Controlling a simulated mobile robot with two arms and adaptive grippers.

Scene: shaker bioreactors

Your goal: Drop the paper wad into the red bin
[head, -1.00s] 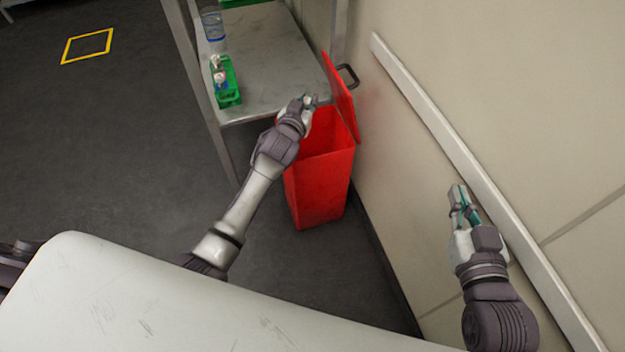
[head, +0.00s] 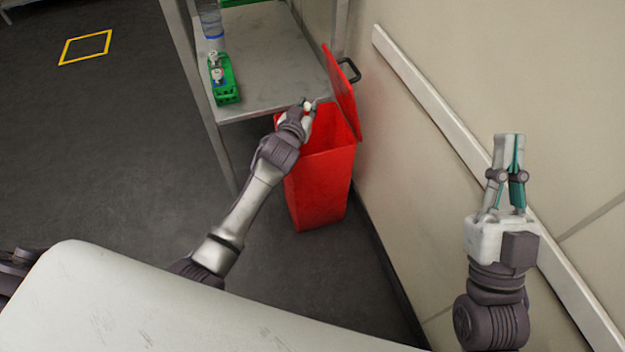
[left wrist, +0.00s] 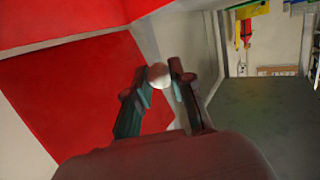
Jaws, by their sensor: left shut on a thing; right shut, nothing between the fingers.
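The red bin (head: 322,186) stands on the floor against the wall, its red lid (head: 341,92) tilted up and open. My left gripper (head: 308,106) is over the bin's opening in the head view. In the left wrist view the left gripper (left wrist: 161,80) is shut on a small white paper wad (left wrist: 158,75) at its fingertips, with the red of the bin (left wrist: 75,95) behind it. The wad also shows as a small pale spot in the head view (head: 307,105). My right gripper (head: 509,140) is shut and empty, raised in front of the wall at the right.
A metal table (head: 270,70) stands behind the bin. On it are a green rack (head: 225,88) with small vials and a clear bottle (head: 211,22). A white rail (head: 440,110) runs along the wall. The dark floor at left is clear.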

